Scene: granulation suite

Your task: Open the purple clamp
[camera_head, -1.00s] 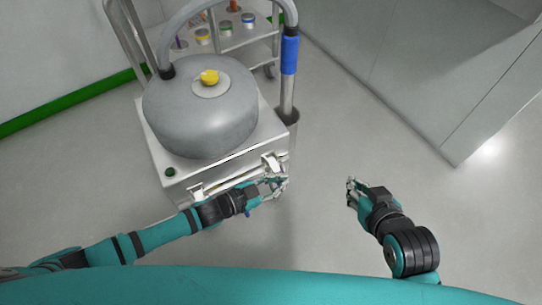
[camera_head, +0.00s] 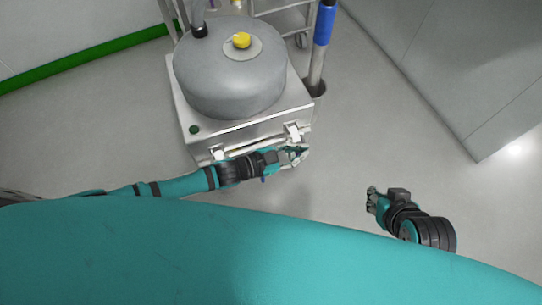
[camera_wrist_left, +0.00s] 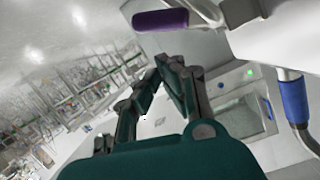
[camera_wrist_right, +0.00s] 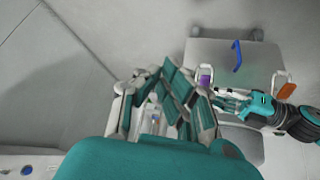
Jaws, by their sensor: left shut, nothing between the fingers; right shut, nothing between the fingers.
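The purple clamp (camera_wrist_left: 160,19) shows its purple grip on a pale metal lever at the top of the left wrist view. It also shows in the right wrist view (camera_wrist_right: 206,76), at the edge of the machine's box. In the head view no purple is visible; a metal latch (camera_head: 294,131) shows at the box's front right corner. My left gripper (camera_head: 301,154) is shut and empty, close to that corner. In the left wrist view its fingertips (camera_wrist_left: 160,63) are below the purple grip and apart from it. My right gripper (camera_head: 371,199) is shut and empty over open floor, away from the machine.
A grey domed vessel (camera_head: 230,75) with a yellow knob stands on the white box. An orange handle (camera_wrist_right: 287,90) and a blue handle (camera_wrist_right: 237,57) show on the box. A blue-sleeved pipe (camera_head: 323,25) rises at its right. Floor right of the machine is clear.

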